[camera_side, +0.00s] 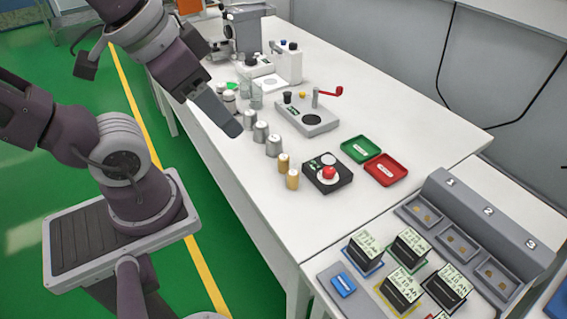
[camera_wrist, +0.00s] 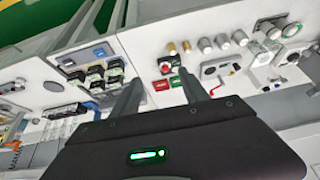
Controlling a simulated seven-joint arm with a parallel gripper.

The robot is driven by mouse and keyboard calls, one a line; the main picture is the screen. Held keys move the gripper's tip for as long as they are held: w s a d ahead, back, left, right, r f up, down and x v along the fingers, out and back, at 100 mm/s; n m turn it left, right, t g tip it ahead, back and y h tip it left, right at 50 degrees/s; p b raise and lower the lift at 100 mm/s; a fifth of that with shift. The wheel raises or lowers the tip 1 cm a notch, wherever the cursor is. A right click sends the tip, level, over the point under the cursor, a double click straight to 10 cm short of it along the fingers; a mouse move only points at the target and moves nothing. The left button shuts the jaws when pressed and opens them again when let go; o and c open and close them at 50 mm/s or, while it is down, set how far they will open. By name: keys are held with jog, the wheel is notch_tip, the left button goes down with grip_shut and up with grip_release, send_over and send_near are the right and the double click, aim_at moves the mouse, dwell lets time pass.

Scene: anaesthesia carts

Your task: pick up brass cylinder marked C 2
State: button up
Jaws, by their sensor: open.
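Two small brass cylinders stand upright side by side on the white table. One brass cylinder (camera_side: 284,163) is farther back and the other brass cylinder (camera_side: 292,181) is nearer the button box. Their marks are too small to read, so I cannot tell which is C 2. Both also show in the wrist view, one brass cylinder (camera_wrist: 172,48) left of the other brass cylinder (camera_wrist: 186,46). My gripper (camera_side: 233,127) is above the table, up and left of the cylinders in the side view. In the wrist view my gripper (camera_wrist: 161,79) is open and empty, with the cylinders beyond its fingertips.
Several silver cylinders (camera_side: 274,146) stand in line behind the brass ones. A black box with a red button (camera_side: 328,177) stands close on the right. Green (camera_side: 360,149) and red (camera_side: 386,170) trays lie beyond it. A grey lever fixture (camera_side: 307,116) is behind.

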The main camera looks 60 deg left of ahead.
jog(key=w+a+f+m+g+y, duration=0.35)
jog(key=w+f+m+g, duration=0.3)
jog(key=w, duration=0.25)
jog(key=m+t+y, duration=0.1)
jog(key=m+y, duration=0.8)
jog(key=m, duration=0.2)
send_near(286, 159)
jog(key=x, duration=0.4)
jog(key=shift+a+r, duration=0.15)
jog(key=shift+r, duration=0.1)
jog(key=x, duration=0.6)
jog(key=shift+a+f, duration=0.1)
jog(key=shift+f, duration=0.3)
jog(key=shift+a+f, duration=0.15)
jog(key=shift+a, duration=0.15)
grip_shut()
